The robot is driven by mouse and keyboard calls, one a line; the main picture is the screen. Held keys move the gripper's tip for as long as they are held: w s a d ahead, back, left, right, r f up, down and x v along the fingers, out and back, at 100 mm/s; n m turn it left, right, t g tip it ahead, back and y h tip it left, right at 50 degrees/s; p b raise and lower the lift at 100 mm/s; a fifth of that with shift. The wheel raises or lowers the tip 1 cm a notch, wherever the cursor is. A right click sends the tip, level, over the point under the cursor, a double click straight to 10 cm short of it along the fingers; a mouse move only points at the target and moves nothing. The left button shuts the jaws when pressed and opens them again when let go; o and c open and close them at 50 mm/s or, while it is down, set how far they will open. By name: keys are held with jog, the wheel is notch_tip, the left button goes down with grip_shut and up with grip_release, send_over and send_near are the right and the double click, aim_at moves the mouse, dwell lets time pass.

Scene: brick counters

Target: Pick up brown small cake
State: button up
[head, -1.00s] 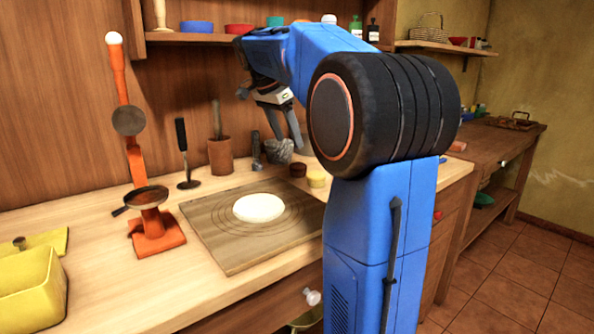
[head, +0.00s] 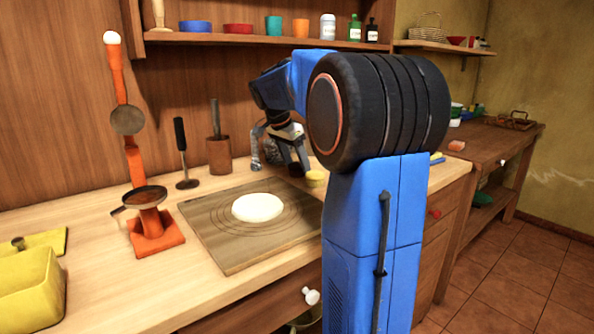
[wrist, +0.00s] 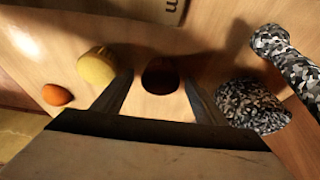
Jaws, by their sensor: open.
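The small brown cake (wrist: 160,76) is dark and round and stands on the wooden counter in the wrist view. It lies between the two fingers of my gripper (wrist: 158,82), which is open; the fingers look apart from it on both sides. In the head view my gripper (head: 297,168) points down over the back of the counter, and the brown cake is mostly hidden behind its fingers. A yellow cake (wrist: 97,66) stands just left of the left finger in the wrist view; in the head view it is right of the gripper (head: 316,179).
A grey speckled mortar (wrist: 252,106) is close to the right finger, with a matching pestle (wrist: 290,55) beyond it. An orange round item (wrist: 57,94) lies at the left. A wooden board (head: 235,256) with a white disc (head: 257,207) lies in front.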

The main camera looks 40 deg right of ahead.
jog(key=shift+f, duration=0.1)
jog(key=c, duration=1.1)
jog(key=shift+c, duration=0.2)
